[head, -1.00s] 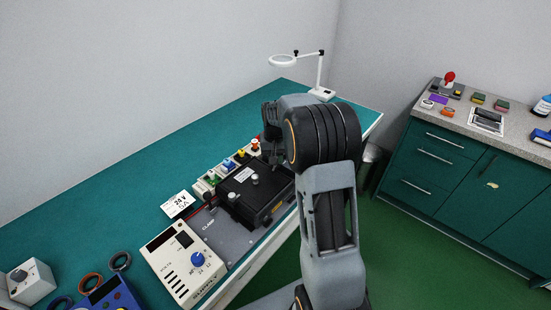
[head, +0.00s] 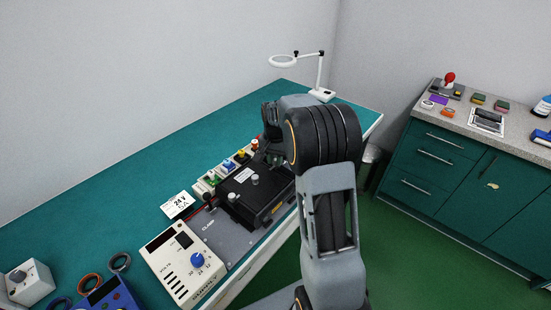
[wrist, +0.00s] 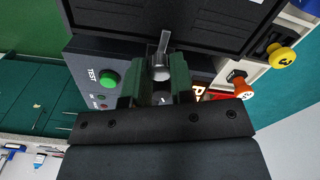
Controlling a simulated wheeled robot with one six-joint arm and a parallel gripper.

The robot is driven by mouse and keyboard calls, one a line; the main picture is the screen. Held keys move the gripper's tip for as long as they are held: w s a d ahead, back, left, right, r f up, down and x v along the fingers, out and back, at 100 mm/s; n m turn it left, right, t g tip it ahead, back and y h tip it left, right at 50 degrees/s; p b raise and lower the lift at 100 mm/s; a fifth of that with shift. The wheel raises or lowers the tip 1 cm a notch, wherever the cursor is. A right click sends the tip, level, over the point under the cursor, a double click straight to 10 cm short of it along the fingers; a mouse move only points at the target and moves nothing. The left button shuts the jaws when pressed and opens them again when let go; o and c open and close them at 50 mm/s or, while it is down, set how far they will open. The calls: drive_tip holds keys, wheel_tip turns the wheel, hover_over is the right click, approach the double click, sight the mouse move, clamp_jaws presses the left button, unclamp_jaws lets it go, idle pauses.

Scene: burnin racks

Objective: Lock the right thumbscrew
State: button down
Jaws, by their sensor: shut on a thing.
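The thumbscrew in my gripper (wrist: 158,84) is a silver knob (wrist: 161,70) with a flat bar, seen between the fingers in the wrist view. My gripper is shut on it, at the edge of the black clamped unit. In the head view, the black unit (head: 246,181) lies on the grey clamp plate. My gripper is at the unit's far end there, and my wrist hides the fingertips and the held thumbscrew.
A green TEST button (wrist: 108,79) sits left of the fingers. An orange knob (wrist: 240,88) and a yellow knob (wrist: 281,56) are to the right. A cream power supply (head: 183,262) stands in front of the unit. The far bench is clear up to a magnifier lamp (head: 319,92).

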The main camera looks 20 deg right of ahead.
sight(275, 159)
drive_tip(key=c, duration=1)
unclamp_jaws()
wheel_tip(275, 159, up, 14)
drive_tip(key=shift+f, duration=0.1)
idle(0.3)
drive_tip(key=s+a+f+n+t, duration=0.1)
drive_tip(key=s+a+n, duration=0.2)
drive_tip(key=s, duration=0.4)
drive_tip(key=s+a+f+n+t, duration=0.1)
drive_tip(key=s+a, duration=0.3)
drive_tip(key=s, duration=0.4)
drive_tip(key=s+a+f+n+t, duration=0.2)
drive_tip(key=s+a+f+n, duration=0.1)
drive_tip(key=s, duration=0.4)
drive_tip(key=shift+s+a+n, duration=0.15)
drive_tip(key=shift+n, duration=0.65)
